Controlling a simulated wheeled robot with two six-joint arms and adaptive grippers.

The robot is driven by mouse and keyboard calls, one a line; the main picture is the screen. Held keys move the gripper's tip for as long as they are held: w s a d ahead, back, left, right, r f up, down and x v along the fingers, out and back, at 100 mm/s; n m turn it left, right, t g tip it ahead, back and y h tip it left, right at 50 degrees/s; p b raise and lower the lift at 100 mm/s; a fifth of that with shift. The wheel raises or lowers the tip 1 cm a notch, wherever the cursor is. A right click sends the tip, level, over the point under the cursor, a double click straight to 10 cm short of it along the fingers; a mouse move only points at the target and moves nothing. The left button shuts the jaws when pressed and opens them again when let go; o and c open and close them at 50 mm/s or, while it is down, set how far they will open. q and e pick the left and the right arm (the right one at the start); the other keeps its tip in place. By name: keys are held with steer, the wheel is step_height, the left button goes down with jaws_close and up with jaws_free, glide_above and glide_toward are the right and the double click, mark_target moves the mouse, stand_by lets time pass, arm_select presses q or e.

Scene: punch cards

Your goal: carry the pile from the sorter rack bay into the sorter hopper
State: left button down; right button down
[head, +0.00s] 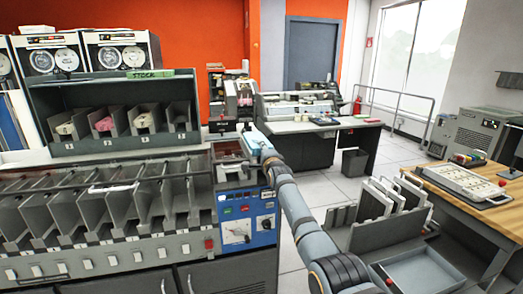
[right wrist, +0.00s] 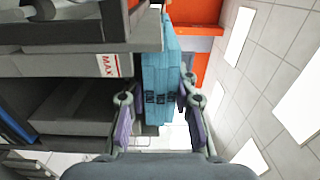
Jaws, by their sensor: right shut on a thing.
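A light blue pile of cards (right wrist: 160,65) stands between the fingers of my right gripper (right wrist: 157,98) in the right wrist view. The gripper is shut on the pile. In the head view my right gripper (head: 268,158) is at the right side of the sorter hopper (head: 228,151), an open grey box above the blue control panel. The pile (head: 256,141) shows there as a light blue patch beside the hopper. I cannot tell whether pile and hopper touch. The sorter's lower bays (head: 70,212) look mostly empty. My left gripper is out of view.
A STOCK rack (head: 110,88) with several card bays stands on the sorter at left. The blue control panel (head: 247,219) is below the hopper. A grey card holder (head: 345,238) and a wooden table (head: 472,206) stand at right. Tiled floor (head: 318,187) is open between.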

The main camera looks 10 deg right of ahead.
steer(key=shift+f, duration=0.2)
steer(key=shift+f, duration=0.6)
steer(key=shift+b, duration=0.3)
steer(key=shift+f, duration=0.6)
steer(key=shift+f+b, duration=0.1)
steer(key=shift+b, duration=0.2)
steer(key=shift+f, duration=0.5)
steer(key=shift+f+b, duration=0.55)
steer(key=shift+f, duration=0.05)
